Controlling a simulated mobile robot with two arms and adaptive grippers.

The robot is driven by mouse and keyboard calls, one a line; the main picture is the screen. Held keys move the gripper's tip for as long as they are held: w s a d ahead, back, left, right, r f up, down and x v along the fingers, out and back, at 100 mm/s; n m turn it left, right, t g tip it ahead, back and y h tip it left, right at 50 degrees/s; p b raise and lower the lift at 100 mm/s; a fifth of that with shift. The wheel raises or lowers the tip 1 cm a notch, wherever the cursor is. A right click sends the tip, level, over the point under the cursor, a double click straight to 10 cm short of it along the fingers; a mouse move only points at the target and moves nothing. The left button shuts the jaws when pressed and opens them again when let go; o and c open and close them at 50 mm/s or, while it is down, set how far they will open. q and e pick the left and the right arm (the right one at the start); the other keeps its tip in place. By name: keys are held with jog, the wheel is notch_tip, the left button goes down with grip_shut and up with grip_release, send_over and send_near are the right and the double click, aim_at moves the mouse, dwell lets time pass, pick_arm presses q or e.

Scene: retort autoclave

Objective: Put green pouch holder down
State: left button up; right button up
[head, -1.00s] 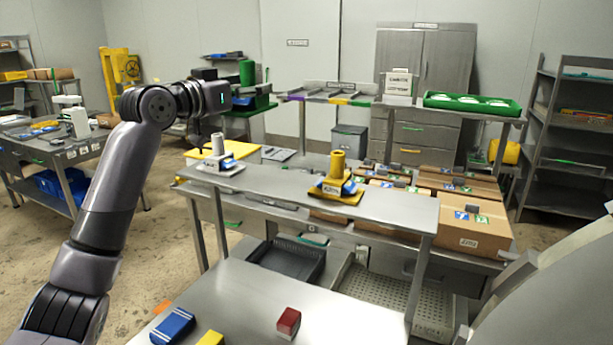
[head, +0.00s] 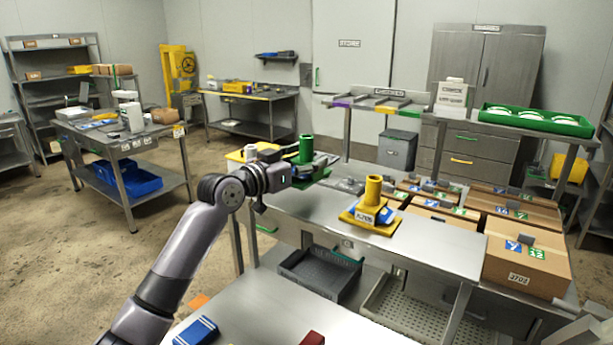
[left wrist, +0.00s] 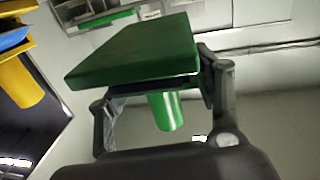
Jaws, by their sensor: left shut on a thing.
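The green pouch holder has a flat base and an upright tube (head: 306,148). My left gripper (head: 298,172) is shut on it, near the left end of the upper metal shelf. In the left wrist view the green base (left wrist: 135,50) sits between the fingers, with the tube below it in the picture. Whether the base touches the shelf is hidden by the gripper. The yellow pouch holder (head: 373,195) stands upright on the shelf to the right, apart from the green one. It also shows at the left of the left wrist view (left wrist: 20,82). My right gripper is out of view.
The shelf (head: 440,246) is bare right of the yellow holder. Cardboard boxes (head: 525,262) stand behind and to the right. Blue and red items lie on the lower table (head: 270,315) in front.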

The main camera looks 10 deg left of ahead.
aim_at(305, 181)
pick_arm(q)
jog(key=shift+s+f, duration=0.1)
jog(key=shift+f, duration=0.4)
notch_tip(305, 181, down, 3)
jog(key=shift+f+p, duration=0.2)
jog(key=shift+p, duration=0.25)
jog(key=shift+f, duration=0.35)
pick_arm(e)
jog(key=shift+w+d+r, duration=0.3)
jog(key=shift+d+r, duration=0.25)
pick_arm(q)
jog(key=o, duration=0.9)
jog(key=shift+f, duration=0.2)
jog(key=o, duration=0.5)
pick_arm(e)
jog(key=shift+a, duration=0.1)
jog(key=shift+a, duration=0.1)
